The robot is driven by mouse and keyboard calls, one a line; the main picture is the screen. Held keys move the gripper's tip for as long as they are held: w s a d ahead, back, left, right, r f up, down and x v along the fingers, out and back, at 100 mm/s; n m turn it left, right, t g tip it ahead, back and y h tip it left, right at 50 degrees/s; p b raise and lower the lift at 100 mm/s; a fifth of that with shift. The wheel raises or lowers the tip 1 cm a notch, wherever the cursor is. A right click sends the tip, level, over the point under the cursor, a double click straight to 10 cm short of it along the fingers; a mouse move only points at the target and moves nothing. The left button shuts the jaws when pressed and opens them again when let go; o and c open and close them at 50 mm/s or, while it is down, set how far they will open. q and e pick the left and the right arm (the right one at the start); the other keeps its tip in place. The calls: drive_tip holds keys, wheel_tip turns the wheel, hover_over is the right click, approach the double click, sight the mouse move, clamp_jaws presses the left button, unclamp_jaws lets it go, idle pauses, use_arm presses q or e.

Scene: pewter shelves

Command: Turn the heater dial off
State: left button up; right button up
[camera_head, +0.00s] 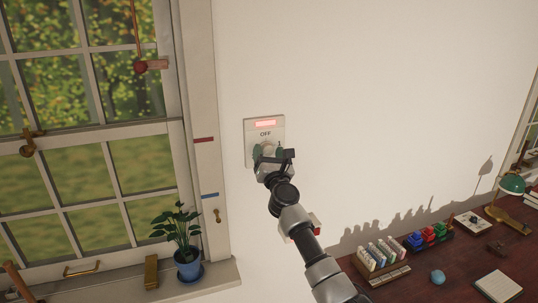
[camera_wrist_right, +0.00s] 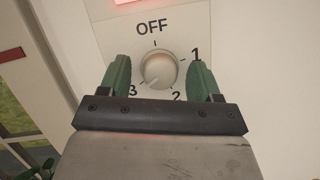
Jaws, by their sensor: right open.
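The heater dial panel (camera_head: 264,124) is a pale plate on the white wall, right of the window. It has a lit red display at the top and the word OFF below it. In the right wrist view the round silvery dial (camera_wrist_right: 159,66) sits among the marks OFF, 1, 2 and 3. A faint pale line on the knob seems to point to the lower left, near 3. My right gripper (camera_head: 268,151) is at the dial. Its green fingers (camera_wrist_right: 159,76) are open, one on each side of the knob, with gaps visible. My left gripper is not in view.
A window (camera_head: 85,130) with a frame fills the left. A potted plant (camera_head: 187,262) stands on the sill (camera_head: 215,277). A dark red desk (camera_head: 455,268) at lower right holds bottles, colored items and a green lamp (camera_head: 511,185).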

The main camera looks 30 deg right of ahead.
drive_tip(key=c, duration=0.9)
